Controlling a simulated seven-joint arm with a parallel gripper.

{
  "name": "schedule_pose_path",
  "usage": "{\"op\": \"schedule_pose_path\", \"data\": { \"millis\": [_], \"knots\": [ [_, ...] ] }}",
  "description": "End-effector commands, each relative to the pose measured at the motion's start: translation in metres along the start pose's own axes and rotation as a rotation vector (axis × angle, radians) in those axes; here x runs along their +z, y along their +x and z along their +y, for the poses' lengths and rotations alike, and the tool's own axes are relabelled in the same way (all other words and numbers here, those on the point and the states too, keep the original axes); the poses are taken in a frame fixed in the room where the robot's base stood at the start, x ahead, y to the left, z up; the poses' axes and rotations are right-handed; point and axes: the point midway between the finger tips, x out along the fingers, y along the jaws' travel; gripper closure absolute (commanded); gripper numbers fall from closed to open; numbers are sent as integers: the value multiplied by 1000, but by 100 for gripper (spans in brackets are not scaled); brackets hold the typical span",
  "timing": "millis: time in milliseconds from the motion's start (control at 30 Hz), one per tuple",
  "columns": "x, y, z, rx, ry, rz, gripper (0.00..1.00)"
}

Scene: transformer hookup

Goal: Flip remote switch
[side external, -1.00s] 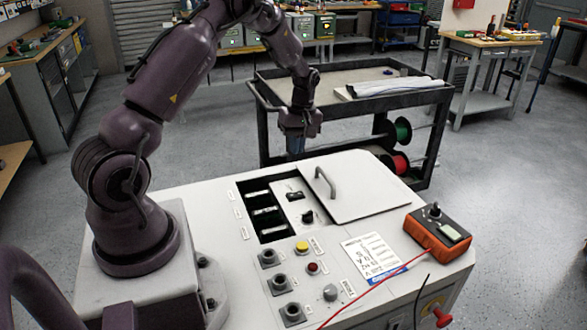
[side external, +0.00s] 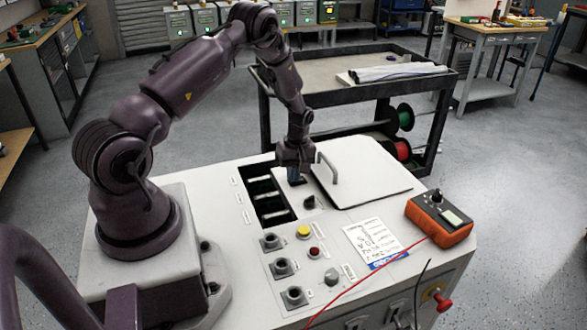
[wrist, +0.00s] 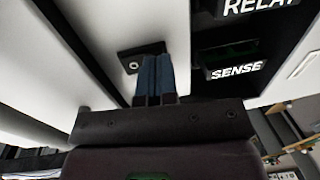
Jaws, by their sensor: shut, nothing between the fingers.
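A small black switch plate (wrist: 131,60) with a round metal piece lies right beside the fingertips in the wrist view. I cannot tell whether the fingers touch it or which way the switch lies. In the side view my gripper hides most of this switch. A black knob (side external: 309,202) stands on the same strip, nearer the camera.
The slot bay (side external: 268,208) is open beside the strip; labels RELAY and SENSE show in the wrist view. A white lid (side external: 365,185) with a handle (side external: 328,166) lies on the other side. An orange meter (side external: 440,222), a paper card (side external: 373,243) and several buttons sit on the cabinet top.

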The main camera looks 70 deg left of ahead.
Motion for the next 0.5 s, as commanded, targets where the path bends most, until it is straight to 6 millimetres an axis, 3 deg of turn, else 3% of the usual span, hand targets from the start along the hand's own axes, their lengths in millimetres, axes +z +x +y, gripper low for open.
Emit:
{"op": "schedule_pose_path", "data": {
  "millis": [500],
  "knots": [
    [0, 6, -2, -2, -1, -1, 100]
  ]
}}
